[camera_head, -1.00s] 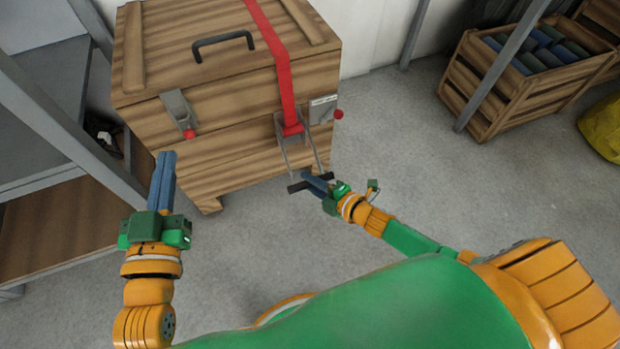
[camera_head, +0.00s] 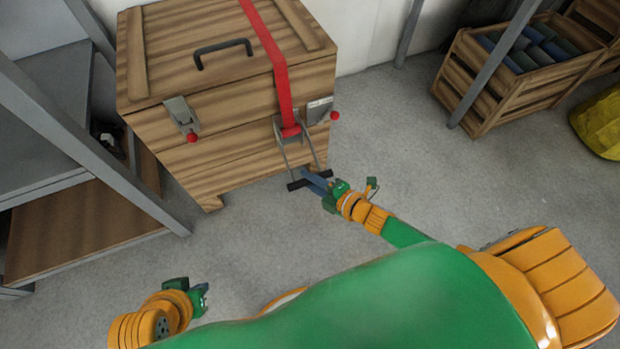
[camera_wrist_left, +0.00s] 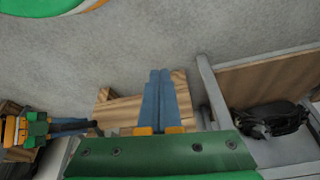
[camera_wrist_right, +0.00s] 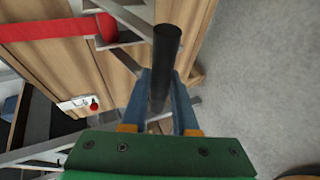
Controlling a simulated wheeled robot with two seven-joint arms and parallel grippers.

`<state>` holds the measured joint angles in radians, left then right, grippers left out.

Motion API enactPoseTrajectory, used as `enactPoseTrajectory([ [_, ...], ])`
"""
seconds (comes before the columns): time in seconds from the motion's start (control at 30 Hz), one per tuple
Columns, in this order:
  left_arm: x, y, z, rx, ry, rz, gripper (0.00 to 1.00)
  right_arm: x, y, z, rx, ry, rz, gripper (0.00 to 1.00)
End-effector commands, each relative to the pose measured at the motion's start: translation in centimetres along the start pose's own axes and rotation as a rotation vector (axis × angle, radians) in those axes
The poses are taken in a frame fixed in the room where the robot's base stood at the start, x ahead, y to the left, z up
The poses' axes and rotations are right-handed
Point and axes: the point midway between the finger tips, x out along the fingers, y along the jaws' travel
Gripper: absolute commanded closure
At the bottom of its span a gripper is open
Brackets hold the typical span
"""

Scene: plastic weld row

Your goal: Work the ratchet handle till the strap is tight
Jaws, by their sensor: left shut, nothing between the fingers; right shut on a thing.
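A red strap (camera_head: 276,62) runs over a wooden crate (camera_head: 220,75) and down its front into a metal ratchet (camera_head: 289,133). The ratchet handle has two metal side arms and a black crossbar (camera_head: 310,180), tilted out from the crate. My right gripper (camera_head: 316,182) is shut on the crossbar; in the right wrist view its blue fingers clasp the black bar (camera_wrist_right: 166,65). The strap also shows there (camera_wrist_right: 45,29).
Latches with red knobs (camera_head: 192,137) flank the strap on the crate front. A grey-framed shelf (camera_head: 85,135) stands close at the left. Another crate (camera_head: 490,75) with blue things is at the back right. The floor between is clear.

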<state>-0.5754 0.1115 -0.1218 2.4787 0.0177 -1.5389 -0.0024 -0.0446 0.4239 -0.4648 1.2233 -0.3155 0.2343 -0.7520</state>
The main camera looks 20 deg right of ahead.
Motion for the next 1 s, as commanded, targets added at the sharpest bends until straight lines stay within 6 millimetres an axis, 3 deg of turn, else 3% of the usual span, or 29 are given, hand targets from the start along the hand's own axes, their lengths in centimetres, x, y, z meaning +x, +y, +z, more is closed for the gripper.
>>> enactPoseTrajectory([
  [0.23, -0.01, -0.06, 1.21, -0.003, -0.059, 0.000, 1.00, -0.03, 0.82, 0.07, -0.001, 0.000, 0.013, 1.00],
  [0.67, 0.05, -0.05, 1.38, -0.004, -0.067, 0.000, 1.00, 0.02, 1.04, 0.13, -0.001, -0.001, 0.018, 1.00],
  [0.7, 0.05, -0.04, 1.38, -0.004, -0.067, 0.000, 1.00, 0.02, 1.05, 0.14, -0.001, -0.001, 0.018, 0.68],
  [0.8, 0.06, -0.04, 1.38, -0.004, -0.067, 0.001, 1.00, 0.00, 0.94, 0.13, -0.001, -0.002, 0.016, 0.43],
  [1.0, 0.08, -0.04, 1.39, -0.004, -0.066, 0.000, 1.00, -0.05, 0.67, 0.05, -0.001, -0.001, 0.010, 0.43],
])
